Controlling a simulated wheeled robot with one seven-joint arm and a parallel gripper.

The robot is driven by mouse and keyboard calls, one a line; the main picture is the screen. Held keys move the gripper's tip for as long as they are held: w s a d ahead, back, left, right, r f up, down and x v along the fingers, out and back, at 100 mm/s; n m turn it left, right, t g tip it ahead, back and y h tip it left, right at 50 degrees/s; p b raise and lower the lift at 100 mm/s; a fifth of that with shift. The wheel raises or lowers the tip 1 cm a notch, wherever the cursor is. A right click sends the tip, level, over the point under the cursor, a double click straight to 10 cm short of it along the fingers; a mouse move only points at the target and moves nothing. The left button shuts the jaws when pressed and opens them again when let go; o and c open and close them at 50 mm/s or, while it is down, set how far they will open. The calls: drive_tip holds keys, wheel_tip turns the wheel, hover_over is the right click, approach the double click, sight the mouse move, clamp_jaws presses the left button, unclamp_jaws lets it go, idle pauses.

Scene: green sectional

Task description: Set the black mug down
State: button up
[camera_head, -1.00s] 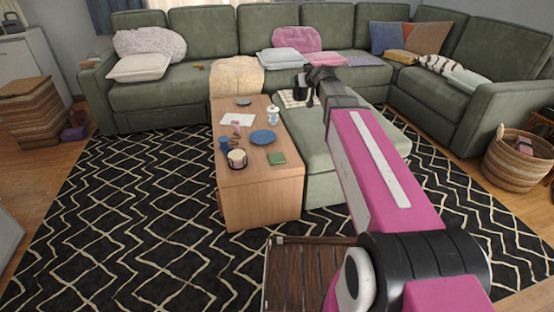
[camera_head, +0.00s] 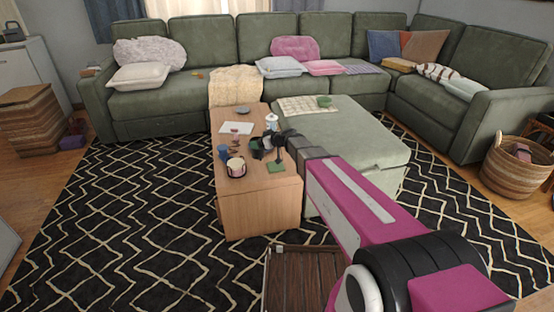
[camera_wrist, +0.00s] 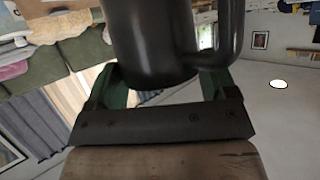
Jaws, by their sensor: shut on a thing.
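The black mug (camera_wrist: 150,40) fills the upper middle of the wrist view, its handle to the right. My gripper (camera_wrist: 160,88) is shut on it, with a green finger on each side. In the head view my gripper (camera_head: 268,150) is over the wooden coffee table (camera_head: 258,210). The mug is small and dark there and hard to tell from the gripper. I cannot tell how high it is above the tabletop.
A cream cup (camera_head: 235,165) and a blue cup (camera_head: 223,152) stand at the table's left. A green square (camera_head: 276,167) lies near the gripper. White paper (camera_head: 237,128) and a patterned bottle (camera_head: 271,121) are farther back. The green ottoman (camera_head: 350,145) adjoins on the right.

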drive_tip(key=shift+w+d+f, duration=0.95)
drive_tip(key=shift+d+f, duration=0.4)
drive_tip(key=shift+f, duration=0.3)
drive_tip(key=shift+w+d+f, duration=0.95)
drive_tip(key=shift+d+f, duration=0.35)
drive_tip(key=shift+f, duration=0.3)
drive_tip(key=shift+w+d+f, duration=0.95)
drive_tip(key=shift+d+f, duration=0.4)
drive_tip(key=shift+f, duration=0.3)
drive_tip(key=o, duration=1.5)
drive_tip(key=shift+c, duration=0.2)
